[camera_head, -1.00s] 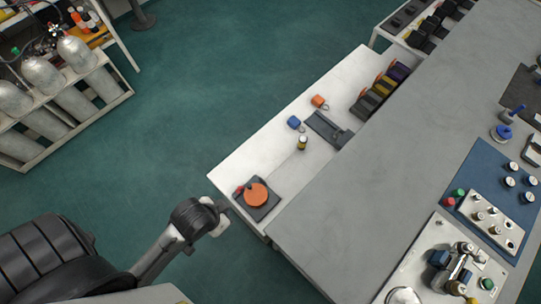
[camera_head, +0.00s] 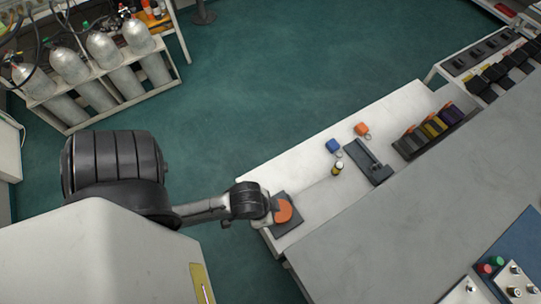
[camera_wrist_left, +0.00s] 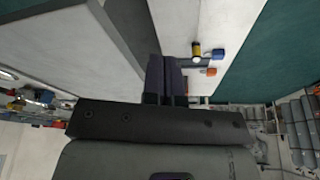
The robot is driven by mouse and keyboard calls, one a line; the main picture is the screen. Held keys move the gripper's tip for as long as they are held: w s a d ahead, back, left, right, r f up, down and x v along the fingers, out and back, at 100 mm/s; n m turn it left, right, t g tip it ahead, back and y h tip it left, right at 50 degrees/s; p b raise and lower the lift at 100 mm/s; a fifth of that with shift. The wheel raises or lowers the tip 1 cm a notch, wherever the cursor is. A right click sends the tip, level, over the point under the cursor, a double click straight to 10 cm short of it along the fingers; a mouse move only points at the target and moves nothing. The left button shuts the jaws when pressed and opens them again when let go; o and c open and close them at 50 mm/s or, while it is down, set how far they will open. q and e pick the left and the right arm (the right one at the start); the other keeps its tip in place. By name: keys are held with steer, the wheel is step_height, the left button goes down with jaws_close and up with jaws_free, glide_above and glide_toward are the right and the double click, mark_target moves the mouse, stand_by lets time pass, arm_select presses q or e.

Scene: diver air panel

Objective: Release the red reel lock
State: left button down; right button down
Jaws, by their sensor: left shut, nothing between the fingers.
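The orange reel disc (camera_head: 284,211) sits on a dark square base (camera_head: 291,227) at the near left end of the white bench. My left gripper (camera_head: 272,208) is at the left edge of the disc and covers part of it. The red reel lock beside the disc is hidden behind the gripper, and I cannot tell whether they touch. In the left wrist view the fingers (camera_wrist_left: 168,68) are shut together with nothing between them. The reel does not show clearly there. My right gripper is in no view.
On the white bench (camera_head: 310,174) are a yellow-and-black cylinder (camera_head: 337,168), a blue tag (camera_head: 333,146), an orange tag (camera_head: 362,129) and a dark tray (camera_head: 370,164). A grey counter (camera_head: 400,220) borders the bench. Silver tanks (camera_head: 104,48) stand at upper left.

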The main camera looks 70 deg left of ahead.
arm_select(q)
steer(key=w+d+f+m+g+h+b, duration=0.15)
steer(key=w+f+g+b, duration=0.4)
steer(key=f, duration=0.85)
steer(key=w+a+f+n+g+b, duration=0.1)
steer(key=w+a+f+n, duration=0.1)
steer(key=a, duration=0.6)
steer(key=w+a+f+n+g+y+b, duration=0.1)
steer(key=w+a+f+n, duration=0.2)
steer(key=w+a, duration=0.3)
steer(key=shift+a+f+n, duration=0.35)
steer(key=shift+a+f, duration=0.3)
steer(key=shift+a, duration=0.5)
steer(key=shift+y, duration=0.25)
